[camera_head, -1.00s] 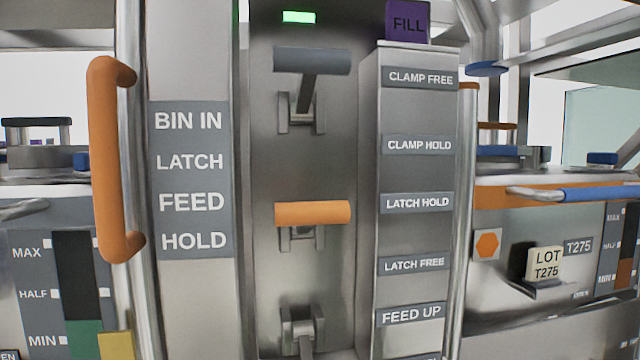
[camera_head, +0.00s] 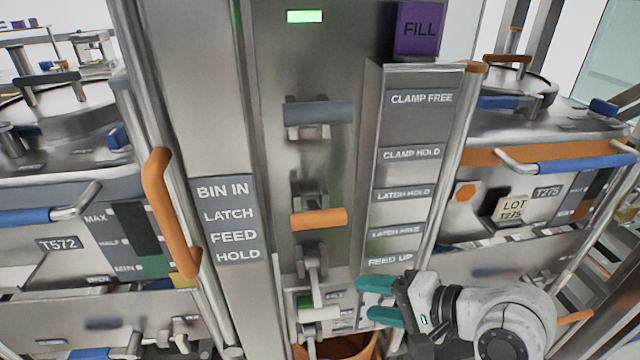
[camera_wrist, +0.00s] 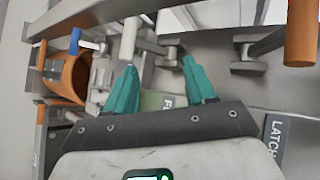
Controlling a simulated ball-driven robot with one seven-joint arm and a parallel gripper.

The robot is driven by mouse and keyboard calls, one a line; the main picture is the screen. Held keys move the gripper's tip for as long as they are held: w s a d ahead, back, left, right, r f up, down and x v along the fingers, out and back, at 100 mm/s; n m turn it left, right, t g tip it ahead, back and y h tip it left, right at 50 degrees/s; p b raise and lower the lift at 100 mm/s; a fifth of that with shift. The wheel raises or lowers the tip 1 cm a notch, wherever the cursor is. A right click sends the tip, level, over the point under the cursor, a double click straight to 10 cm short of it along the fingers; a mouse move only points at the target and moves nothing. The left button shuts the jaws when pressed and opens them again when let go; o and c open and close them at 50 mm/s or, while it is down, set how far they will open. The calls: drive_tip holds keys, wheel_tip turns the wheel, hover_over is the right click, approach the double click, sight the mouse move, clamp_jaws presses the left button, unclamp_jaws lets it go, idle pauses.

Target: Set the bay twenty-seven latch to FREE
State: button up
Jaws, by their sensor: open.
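The orange latch lever (camera_head: 318,218) sticks out from the middle of the steel panel, between the grey lever (camera_head: 318,111) above and the white lever (camera_head: 320,314) below. Its handle appears between the LATCH HOLD plate (camera_head: 403,195) and the LATCH FREE plate (camera_head: 396,233); I cannot tell its exact setting. My gripper (camera_head: 367,299) has teal fingers, open and empty. It is below and right of the orange handle, beside the white one. In the wrist view, the orange handle (camera_wrist: 300,32) is at upper right, apart from my fingers (camera_wrist: 161,67); the white handle (camera_wrist: 130,38) is near the left fingertip.
The label column (camera_head: 420,80) stands right of the levers, with a purple FILL block (camera_head: 416,30) on top. An orange grab handle (camera_head: 170,215) is at left. An orange round container (camera_head: 350,347) is under the panel. Bins flank both sides.

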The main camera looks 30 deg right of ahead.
drive_tip(key=m+t+y+p, duration=0.1)
drive_tip(key=m+t+p, duration=0.1)
drive_tip(key=p, duration=0.4)
approach(320, 217)
drive_tip(key=w+d+f, duration=0.1)
drive_tip(key=f, duration=0.1)
drive_tip(key=x, duration=1)
drive_tip(key=shift+w+a+r, duration=0.1)
drive_tip(key=shift+w+r, duration=0.05)
drive_tip(key=shift+w, duration=0.25)
drive_tip(key=shift+c, duration=0.4)
clamp_jaws()
